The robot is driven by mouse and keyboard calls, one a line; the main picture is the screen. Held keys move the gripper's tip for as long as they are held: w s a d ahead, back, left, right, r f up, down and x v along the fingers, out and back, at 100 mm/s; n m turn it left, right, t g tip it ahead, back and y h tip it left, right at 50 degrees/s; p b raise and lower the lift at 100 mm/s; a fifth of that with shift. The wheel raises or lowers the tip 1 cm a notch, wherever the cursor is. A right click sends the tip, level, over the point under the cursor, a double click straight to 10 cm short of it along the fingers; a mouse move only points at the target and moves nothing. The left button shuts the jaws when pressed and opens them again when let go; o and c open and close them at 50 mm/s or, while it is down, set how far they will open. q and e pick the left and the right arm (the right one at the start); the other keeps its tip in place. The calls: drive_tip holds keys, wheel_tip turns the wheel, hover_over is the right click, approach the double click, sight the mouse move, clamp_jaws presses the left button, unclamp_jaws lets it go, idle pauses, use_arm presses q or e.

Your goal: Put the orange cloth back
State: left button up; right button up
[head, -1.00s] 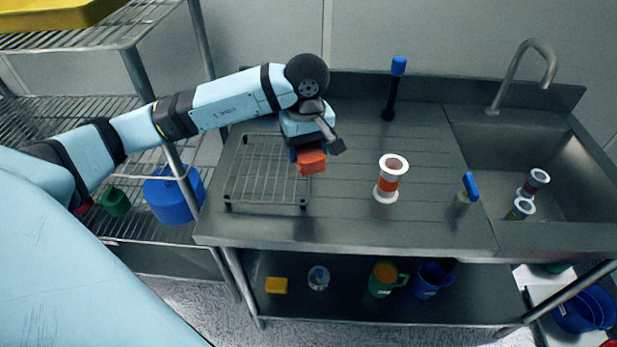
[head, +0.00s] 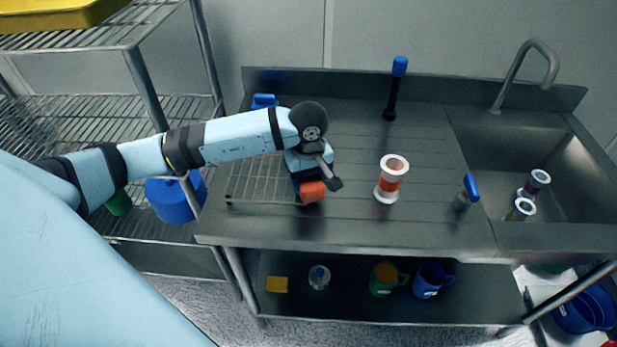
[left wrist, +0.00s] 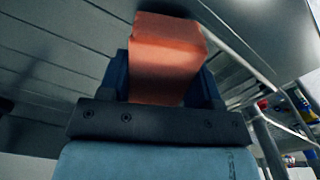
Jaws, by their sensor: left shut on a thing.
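The orange cloth (head: 312,191) looks like a small folded block. My left gripper (head: 308,185) is shut on it, above the steel counter at the right end of the wire rack (head: 258,182). In the left wrist view the cloth (left wrist: 165,58) sits between the two dark blue fingers. I cannot tell whether the cloth touches the counter or the rack. My right gripper does not show.
A white-ended sifter with an orange band (head: 391,180) stands right of the cloth. A blue object (head: 264,101) is behind my arm. Wire shelves (head: 60,120) stand left.

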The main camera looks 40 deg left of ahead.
sight(308, 178)
use_arm(q)
drive_tip(key=o, duration=0.8)
drive_tip(key=shift+f, duration=0.1)
drive_tip(key=shift+o, duration=0.2)
drive_tip(key=shift+r, duration=0.2)
wheel_tip(308, 178, up, 12)
drive_tip(key=shift+b, duration=0.3)
drive_tip(key=shift+f, duration=0.1)
